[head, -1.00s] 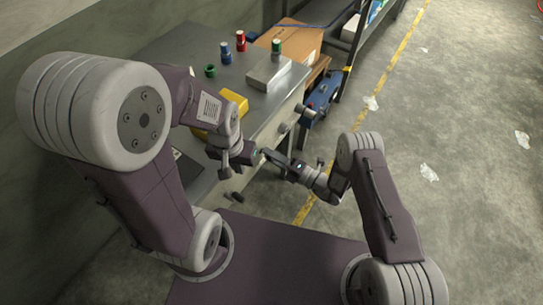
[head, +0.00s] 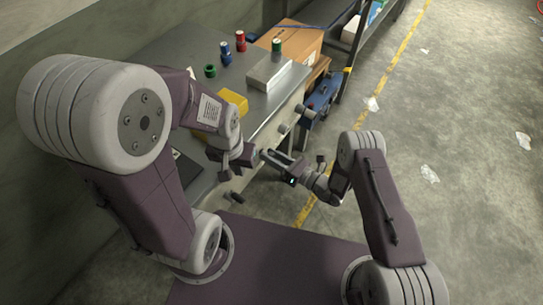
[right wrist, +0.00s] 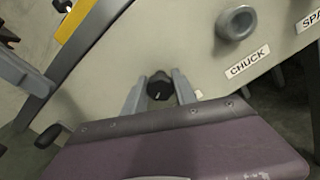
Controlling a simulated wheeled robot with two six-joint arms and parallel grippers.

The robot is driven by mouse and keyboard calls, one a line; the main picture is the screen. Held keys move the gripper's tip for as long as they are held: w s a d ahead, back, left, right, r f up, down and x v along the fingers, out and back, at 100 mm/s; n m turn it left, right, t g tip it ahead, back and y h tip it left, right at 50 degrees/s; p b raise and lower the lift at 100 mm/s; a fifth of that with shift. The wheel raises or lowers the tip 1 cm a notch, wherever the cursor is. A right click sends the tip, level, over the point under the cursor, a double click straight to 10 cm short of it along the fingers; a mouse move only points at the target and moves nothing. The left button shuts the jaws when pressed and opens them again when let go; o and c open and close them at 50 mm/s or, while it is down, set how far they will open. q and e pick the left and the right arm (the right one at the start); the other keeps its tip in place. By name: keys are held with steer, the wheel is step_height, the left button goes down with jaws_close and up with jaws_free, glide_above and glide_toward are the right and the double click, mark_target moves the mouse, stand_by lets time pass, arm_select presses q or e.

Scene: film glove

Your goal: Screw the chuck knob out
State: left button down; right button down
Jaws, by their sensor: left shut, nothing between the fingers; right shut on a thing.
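A black knob (right wrist: 159,86) sits between the two grey fingertips of my right gripper (right wrist: 160,92) in the right wrist view. My right gripper (head: 268,154) is shut on this knob, close to the bench front in the head view. I cannot tell how the knob's far end sits. A panel with a CHUCK label (right wrist: 248,62) lies beyond, and a grey round boss (right wrist: 236,22) is just above that label. My left gripper (head: 250,158) is shut and empty, slightly left of the right gripper; its fingertips are small in the head view.
Another black piece (head: 236,197) is low by the bench front. A cardboard box (head: 291,40) stands behind. The floor at right is mostly open.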

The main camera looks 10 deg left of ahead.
steer(key=n, duration=0.4)
steer(key=shift+s+f+n, duration=0.1)
steer(key=shift+n, duration=0.2)
steer(key=n, duration=0.4)
steer(key=shift+n, duration=0.3)
steer(key=n, duration=0.9)
steer(key=shift+s, duration=0.1)
steer(key=n, duration=0.4)
steer(key=shift+n, duration=0.3)
steer(key=n, duration=0.9)
steer(key=shift+f, duration=0.1)
steer(key=shift+n, duration=2.4)
